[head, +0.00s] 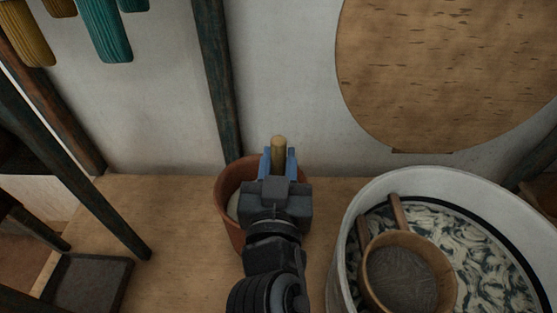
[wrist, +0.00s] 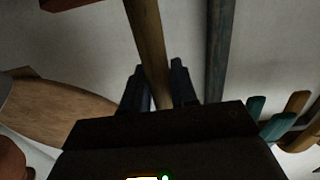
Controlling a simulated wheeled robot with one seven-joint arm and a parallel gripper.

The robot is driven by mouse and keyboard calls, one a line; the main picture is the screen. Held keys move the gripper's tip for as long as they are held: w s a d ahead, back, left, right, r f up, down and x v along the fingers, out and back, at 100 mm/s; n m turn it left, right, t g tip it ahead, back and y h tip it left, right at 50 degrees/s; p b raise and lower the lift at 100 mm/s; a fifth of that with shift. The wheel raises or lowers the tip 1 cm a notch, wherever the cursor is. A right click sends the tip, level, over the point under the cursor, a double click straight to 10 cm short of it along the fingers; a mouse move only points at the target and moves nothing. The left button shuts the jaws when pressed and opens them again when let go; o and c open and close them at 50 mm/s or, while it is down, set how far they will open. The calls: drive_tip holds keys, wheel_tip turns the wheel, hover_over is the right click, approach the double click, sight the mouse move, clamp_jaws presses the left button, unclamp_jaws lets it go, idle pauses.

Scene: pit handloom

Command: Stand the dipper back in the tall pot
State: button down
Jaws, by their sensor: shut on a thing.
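My gripper (head: 278,163) is shut on a pale wooden handle (head: 279,144), which I take to be the dipper's. In the wrist view the handle (wrist: 148,40) runs between the two fingers (wrist: 160,88) and out past the top edge. The dipper's other end is not visible. A reddish clay pot (head: 225,207), which looks like the tall pot, stands on the wooden surface against the wall. My gripper is above its right side in the head view and hides much of it. Something whitish shows inside. I cannot tell whether the dipper is inside the rim.
A large white tub (head: 347,235) stands to the right, with a wooden scoop (head: 402,270) on its patterned contents. A round wooden disc (head: 450,60) is on the wall. A dark post (head: 215,80) rises behind the pot. A dark tray (head: 90,282) lies left. Bare surface (head: 165,215) lies left of the pot.

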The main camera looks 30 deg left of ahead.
drive_tip(key=c, duration=0.8)
unclamp_jaws()
drive_tip(key=v, duration=0.7)
drive_tip(key=shift+s+d, duration=0.15)
drive_tip(key=shift+s, duration=0.2)
